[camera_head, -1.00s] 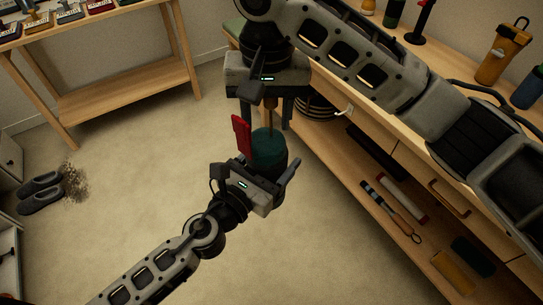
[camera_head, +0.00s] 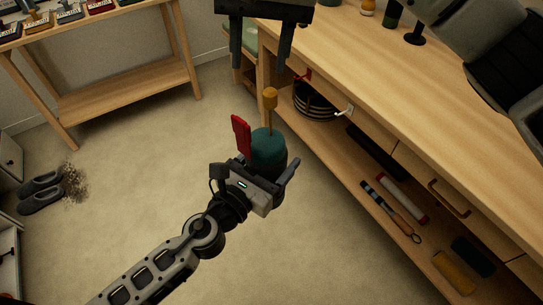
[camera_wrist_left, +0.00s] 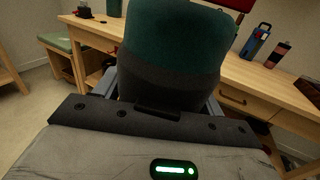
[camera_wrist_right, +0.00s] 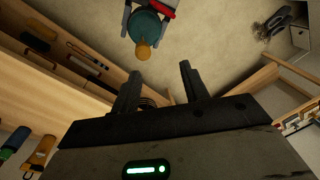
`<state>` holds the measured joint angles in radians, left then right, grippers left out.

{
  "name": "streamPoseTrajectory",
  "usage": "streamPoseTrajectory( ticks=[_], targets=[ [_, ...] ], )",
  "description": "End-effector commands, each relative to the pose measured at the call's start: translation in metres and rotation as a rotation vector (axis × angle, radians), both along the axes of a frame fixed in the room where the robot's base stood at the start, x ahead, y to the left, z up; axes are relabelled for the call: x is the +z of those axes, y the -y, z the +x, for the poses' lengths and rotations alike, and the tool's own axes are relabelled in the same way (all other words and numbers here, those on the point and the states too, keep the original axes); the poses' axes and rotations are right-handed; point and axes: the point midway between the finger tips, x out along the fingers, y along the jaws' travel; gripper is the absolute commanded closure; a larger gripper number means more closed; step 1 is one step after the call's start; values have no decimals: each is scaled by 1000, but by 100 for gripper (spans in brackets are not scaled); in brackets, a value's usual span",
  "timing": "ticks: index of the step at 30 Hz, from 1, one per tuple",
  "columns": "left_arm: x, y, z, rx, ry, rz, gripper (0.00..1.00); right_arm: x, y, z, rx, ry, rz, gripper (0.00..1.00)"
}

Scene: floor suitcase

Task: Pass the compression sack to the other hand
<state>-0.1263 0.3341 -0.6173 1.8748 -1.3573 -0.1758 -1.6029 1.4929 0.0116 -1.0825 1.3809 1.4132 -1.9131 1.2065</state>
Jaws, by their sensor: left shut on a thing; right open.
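The compression sack (camera_head: 268,148) is a teal and dark rounded bundle with a yellow knob (camera_head: 270,98) on a thin stem and a red flat piece (camera_head: 241,136) beside it. My left gripper (camera_head: 262,180) is shut on it low down and holds it upright above the floor. In the left wrist view the sack (camera_wrist_left: 170,55) fills the space between the fingers. My right gripper (camera_head: 260,60) is open and empty, apart from the sack, at the top of the head view. In the right wrist view the sack (camera_wrist_right: 147,24) shows beyond the open fingers (camera_wrist_right: 161,82).
A wooden workbench (camera_head: 385,85) with drawers and a lower shelf of tools runs along the right. A wooden rack (camera_head: 125,90) stands at the back left. Grey slippers (camera_head: 40,193) lie by a dark dirt patch (camera_head: 76,184). The middle floor is clear.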

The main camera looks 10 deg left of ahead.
Motion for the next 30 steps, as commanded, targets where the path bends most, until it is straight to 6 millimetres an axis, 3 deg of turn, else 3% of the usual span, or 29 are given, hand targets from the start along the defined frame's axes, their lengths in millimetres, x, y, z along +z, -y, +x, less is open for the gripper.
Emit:
streamPoseTrajectory(
  ticks=[5,8,12,18,21,24,27,30],
  targets=[
    [1,0,0,0,2,-1,62,-58,-22,53,-152,24,288,55],
    [1,0,0,0,2,-1,62,-98,-25,92,-265,87,453,55],
    [1,0,0,0,3,-1,62,-159,-2,134,-384,209,578,55],
    [1,0,0,0,3,-1,62,-251,55,154,-438,391,604,55],
    [1,0,0,0,3,-1,62,-298,79,140,-413,476,603,55],
    [1,0,0,0,3,-1,62,-331,75,97,-330,539,626,55],
    [1,0,0,0,3,-1,62,-346,71,52,-257,602,633,55],
    [1,0,0,0,3,-1,62,-358,81,11,-202,682,600,55]
  ],
)
